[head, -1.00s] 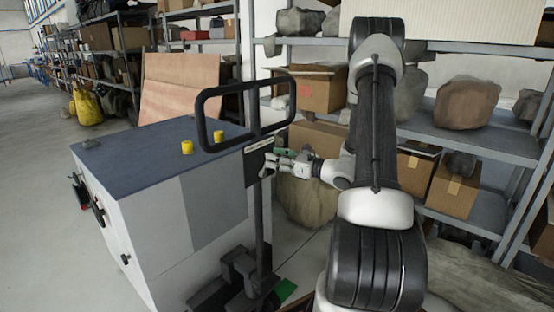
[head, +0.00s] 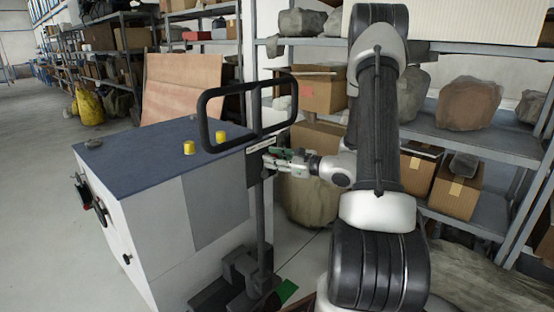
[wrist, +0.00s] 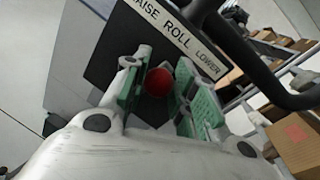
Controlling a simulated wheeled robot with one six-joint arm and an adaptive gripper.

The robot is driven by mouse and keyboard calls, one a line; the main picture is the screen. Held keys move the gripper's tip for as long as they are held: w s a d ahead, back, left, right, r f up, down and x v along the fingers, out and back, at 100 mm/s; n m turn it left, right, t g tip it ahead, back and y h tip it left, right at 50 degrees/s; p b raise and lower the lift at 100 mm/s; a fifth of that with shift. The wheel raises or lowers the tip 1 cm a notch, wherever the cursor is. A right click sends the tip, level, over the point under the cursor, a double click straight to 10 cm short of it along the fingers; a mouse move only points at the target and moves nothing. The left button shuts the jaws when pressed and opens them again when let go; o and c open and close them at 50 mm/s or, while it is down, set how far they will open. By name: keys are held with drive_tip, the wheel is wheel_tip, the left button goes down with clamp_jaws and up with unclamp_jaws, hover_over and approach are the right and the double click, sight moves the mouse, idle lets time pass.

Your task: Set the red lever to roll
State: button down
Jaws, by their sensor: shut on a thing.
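The red lever's round knob (wrist: 158,82) sits between the green pads of my gripper (wrist: 160,95) in the wrist view. My gripper is shut on it. The knob lies below the label plate (wrist: 175,35) reading RAISE, ROLL, LOWER, nearest under the word ROLL as the wrist camera sees it. The lever's stem is hidden. In the head view my gripper (head: 280,160) is at the dark panel on the post of the black looped handle (head: 247,112), and a small bit of red shows at its fingers.
A grey cabinet (head: 220,210) with a blue-grey top (head: 150,160) and two yellow caps stands left of the post. Shelves with boxes (head: 320,92) and rocks (head: 468,103) stand behind my arm. Open floor (head: 40,190) lies at the left.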

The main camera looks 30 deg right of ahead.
drive_tip(key=shift+s+a+n, duration=0.3)
drive_tip(key=shift+a+n, duration=0.45)
drive_tip(key=shift+n, duration=0.35)
drive_tip(key=c, duration=1.2)
unclamp_jaws()
drive_tip(key=v, duration=1.2)
drive_tip(key=shift+r, duration=0.15)
